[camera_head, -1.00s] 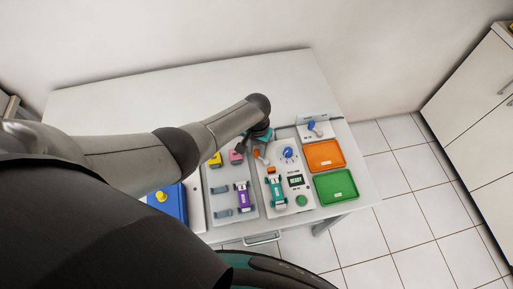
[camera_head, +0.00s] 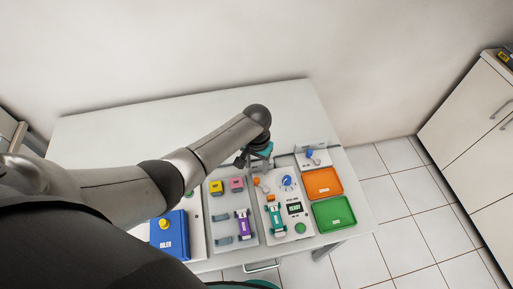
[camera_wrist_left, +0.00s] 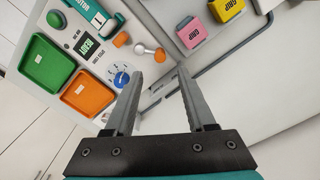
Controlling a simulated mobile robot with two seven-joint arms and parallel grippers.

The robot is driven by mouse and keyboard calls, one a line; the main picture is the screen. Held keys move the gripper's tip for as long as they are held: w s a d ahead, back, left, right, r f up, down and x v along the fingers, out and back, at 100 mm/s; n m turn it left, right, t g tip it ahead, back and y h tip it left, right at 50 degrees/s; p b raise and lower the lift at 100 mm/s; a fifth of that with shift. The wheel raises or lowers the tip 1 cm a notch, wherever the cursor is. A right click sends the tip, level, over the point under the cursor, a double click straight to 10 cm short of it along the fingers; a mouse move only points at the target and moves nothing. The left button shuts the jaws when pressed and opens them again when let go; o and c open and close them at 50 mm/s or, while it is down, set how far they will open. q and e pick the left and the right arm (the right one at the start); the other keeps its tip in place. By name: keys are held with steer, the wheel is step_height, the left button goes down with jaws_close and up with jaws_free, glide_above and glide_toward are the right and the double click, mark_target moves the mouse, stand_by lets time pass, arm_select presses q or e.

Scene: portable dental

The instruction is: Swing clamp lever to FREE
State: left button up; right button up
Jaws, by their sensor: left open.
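A small pale lever with an orange end (camera_wrist_left: 160,54) stands on the white panel. An orange knob (camera_wrist_left: 121,39) sits beside it. In the head view the lever area (camera_head: 264,188) is just in front of my left gripper (camera_head: 253,159). I cannot read any FREE label. The teal-and-white device (camera_head: 275,217) lies on the same panel, with a READY display (camera_wrist_left: 85,45) and a blue dial (camera_wrist_left: 121,78). In the left wrist view my left gripper (camera_wrist_left: 160,72) is open and empty, its fingertips apart from the lever. My right gripper is not seen.
Orange (camera_head: 322,183) and green (camera_head: 334,213) trays lie right of the panel. A small panel with a blue lever (camera_head: 309,153) stands behind them. Yellow (camera_head: 216,187) and pink (camera_head: 236,185) blocks, a purple device (camera_head: 242,223) and a blue box (camera_head: 170,238) lie left. The back table is clear.

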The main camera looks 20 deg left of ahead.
arm_select(q)
step_height(320, 180, up, 7)
steer(key=p, duration=0.1)
stand_by(0.7)
